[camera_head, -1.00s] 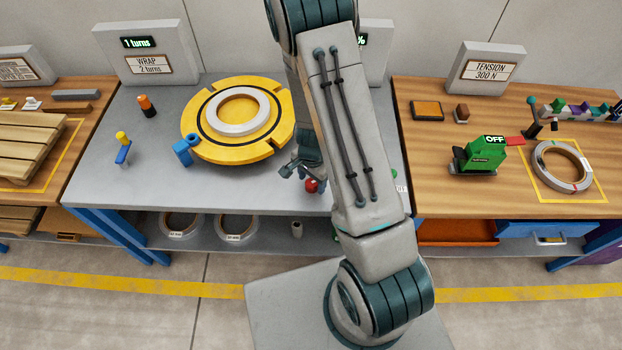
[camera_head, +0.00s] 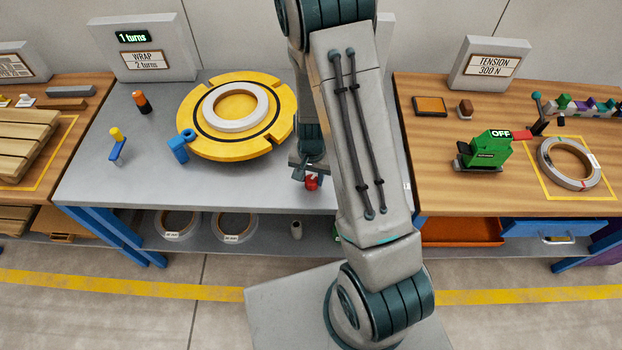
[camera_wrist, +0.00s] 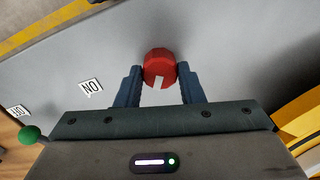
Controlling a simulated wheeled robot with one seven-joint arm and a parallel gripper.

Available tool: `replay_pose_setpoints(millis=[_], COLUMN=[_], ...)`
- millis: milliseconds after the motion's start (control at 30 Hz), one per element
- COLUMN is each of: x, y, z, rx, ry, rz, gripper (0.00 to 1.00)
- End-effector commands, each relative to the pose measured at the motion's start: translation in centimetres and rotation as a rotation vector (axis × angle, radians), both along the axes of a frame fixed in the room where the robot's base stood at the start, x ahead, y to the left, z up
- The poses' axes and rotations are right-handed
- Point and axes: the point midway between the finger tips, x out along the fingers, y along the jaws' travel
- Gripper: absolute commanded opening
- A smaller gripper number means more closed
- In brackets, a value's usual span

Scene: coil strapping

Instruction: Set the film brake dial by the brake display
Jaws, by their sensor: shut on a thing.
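The film brake dial is a red knob (camera_wrist: 158,66) with a white pointer mark on its face; it also shows in the head view (camera_head: 311,183) near the front edge of the grey table. My gripper (camera_wrist: 158,84) is shut on the red dial, with one blue finger on each side of it. In the head view my gripper (camera_head: 309,172) is at the dial, partly hidden by my arm. The brake display is not readable, as my arm covers the panel behind it.
A yellow turntable (camera_head: 195,137) with a white ring (camera_head: 236,122) stands left of my gripper. A green-knobbed lever (camera_wrist: 30,134) and two labels stand near the dial. A green strapping tool (camera_head: 485,151) and a coil (camera_head: 568,164) are on the right wooden table.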

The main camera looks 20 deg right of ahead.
Motion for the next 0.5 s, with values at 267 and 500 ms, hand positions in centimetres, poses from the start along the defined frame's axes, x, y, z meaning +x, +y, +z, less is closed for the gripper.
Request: replay_pose_setpoints(millis=[267,500], x=[0.06,0.03], y=[0.07,-0.01], z=[0.08,0.06], rx=[0.000,0.000], ry=[-0.001,0.000], rz=[0.007,0.004], gripper=[0.12,0.56])
